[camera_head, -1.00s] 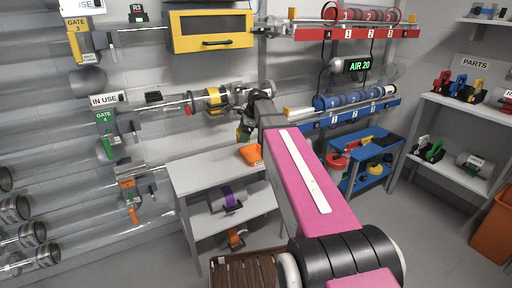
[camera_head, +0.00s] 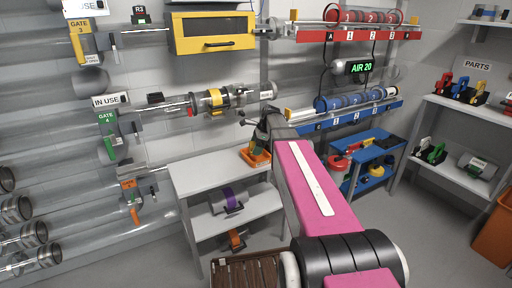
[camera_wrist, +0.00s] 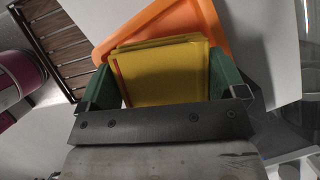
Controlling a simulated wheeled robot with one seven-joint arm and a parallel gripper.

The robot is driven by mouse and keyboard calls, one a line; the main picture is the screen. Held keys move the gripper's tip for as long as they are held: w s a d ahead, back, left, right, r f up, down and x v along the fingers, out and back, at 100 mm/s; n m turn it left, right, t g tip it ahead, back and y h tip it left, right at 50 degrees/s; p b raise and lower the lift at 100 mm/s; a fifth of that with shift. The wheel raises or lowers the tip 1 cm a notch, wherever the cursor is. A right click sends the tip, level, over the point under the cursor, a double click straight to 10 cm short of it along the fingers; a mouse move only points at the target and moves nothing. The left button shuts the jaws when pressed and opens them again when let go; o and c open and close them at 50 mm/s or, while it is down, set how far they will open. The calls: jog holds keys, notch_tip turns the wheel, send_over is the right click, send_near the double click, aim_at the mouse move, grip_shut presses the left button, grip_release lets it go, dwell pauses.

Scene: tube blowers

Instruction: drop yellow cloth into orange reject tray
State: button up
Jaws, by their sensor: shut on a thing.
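The yellow cloth (camera_wrist: 162,74) is a folded yellow square between the green fingers of my gripper (camera_wrist: 165,82) in the wrist view. My gripper is shut on it. The orange reject tray (camera_wrist: 180,22) lies just beyond the cloth in the wrist view, partly hidden by it. In the head view the tray (camera_head: 256,160) sits on the white table's top near its back right corner. My gripper (camera_head: 256,146) points down over the tray there. Whether the cloth touches the tray cannot be told.
The white table (camera_head: 210,175) is mostly clear left of the tray. A clear tube with yellow and metal fittings (camera_head: 215,101) runs along the wall above it. A blue cart (camera_head: 368,160) stands at right. A brown slatted surface (camera_head: 245,272) is in front.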

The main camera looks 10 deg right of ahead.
jog(key=shift+f, duration=0.6)
jog(key=o, duration=0.6)
jog(key=shift+r, duration=0.1)
jog(key=shift+r, duration=0.25)
jog(key=v, duration=1.2)
jog(key=shift+r, duration=0.3)
jog(key=shift+s, duration=0.1)
